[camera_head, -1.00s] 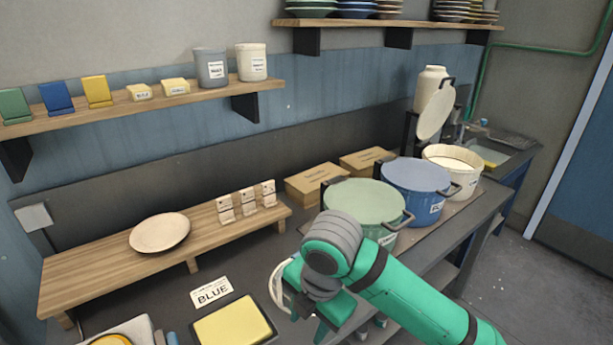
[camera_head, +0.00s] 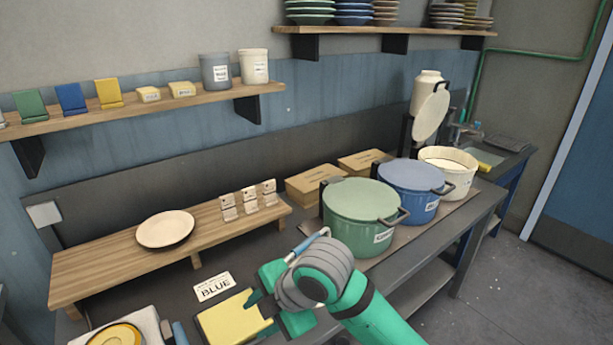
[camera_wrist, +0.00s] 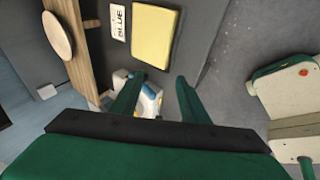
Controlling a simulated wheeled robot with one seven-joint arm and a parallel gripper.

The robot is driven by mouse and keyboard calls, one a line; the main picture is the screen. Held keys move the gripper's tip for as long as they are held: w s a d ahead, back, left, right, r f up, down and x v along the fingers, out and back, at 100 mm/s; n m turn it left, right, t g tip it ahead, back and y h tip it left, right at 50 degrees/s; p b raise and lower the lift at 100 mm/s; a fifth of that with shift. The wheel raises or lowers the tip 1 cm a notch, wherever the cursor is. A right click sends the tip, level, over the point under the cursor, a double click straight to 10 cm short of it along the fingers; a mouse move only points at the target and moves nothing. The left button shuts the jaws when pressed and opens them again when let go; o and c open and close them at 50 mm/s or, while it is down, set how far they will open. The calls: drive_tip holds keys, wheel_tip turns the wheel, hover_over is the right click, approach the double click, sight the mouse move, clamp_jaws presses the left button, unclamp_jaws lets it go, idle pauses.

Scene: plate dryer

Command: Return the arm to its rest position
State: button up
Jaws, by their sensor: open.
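My gripper (camera_head: 256,312) is green and open, low over the front of the bench in the head view. Nothing shows between its fingers. From the head camera its fingers overlap the yellow pad (camera_head: 222,320); I cannot tell its height above it. In the wrist view the two spread fingers (camera_wrist: 159,80) point toward the bench, with the yellow pad (camera_wrist: 155,38) beyond them. My green forearm comes in from the lower right, in front of the bench edge. A cream plate (camera_head: 165,229) lies on the wooden riser (camera_head: 115,266), apart from my gripper.
A green pot (camera_head: 350,232), a blue pot (camera_head: 422,205) and a cream pot (camera_head: 462,181) stand right of my gripper. A BLUE card (camera_head: 213,287) lies beside the pad. A white device (camera_head: 85,338) is at lower left. Open floor (camera_head: 510,300) lies at right.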

drive_tip(key=w+a+r+m+t+y, duration=0.2)
drive_tip(key=a+m+t+y, duration=0.2)
drive_tip(key=a+m, duration=0.2)
drive_tip(key=w+a+r+m+t+y, duration=0.1)
drive_tip(key=w+a+m+t+y, duration=0.15)
drive_tip(key=a+m+t, duration=0.2)
drive_tip(key=s+d+f+m+t+h, duration=0.3)
drive_tip(key=s+d+f+m+h, duration=0.25)
drive_tip(key=f+m, duration=0.3)
drive_tip(key=s+d+f+m+t+h, duration=0.2)
drive_tip(key=s+d+f+m+h, duration=0.3)
drive_tip(key=f+m, duration=0.4)
drive_tip(key=s+d+f, duration=0.1)
drive_tip(key=s+d, duration=0.2)
drive_tip(key=s, duration=0.5)
drive_tip(key=s+d+f+n+g+h, duration=0.1)
drive_tip(key=s+d+f, duration=0.1)
drive_tip(key=s, duration=0.7)
drive_tip(key=s+d+f+n, duration=0.1)
drive_tip(key=s+d, duration=0.3)
drive_tip(key=s, duration=0.4)
drive_tip(key=shift+s+d+f+h, duration=0.25)
drive_tip(key=shift+f+h, duration=0.15)
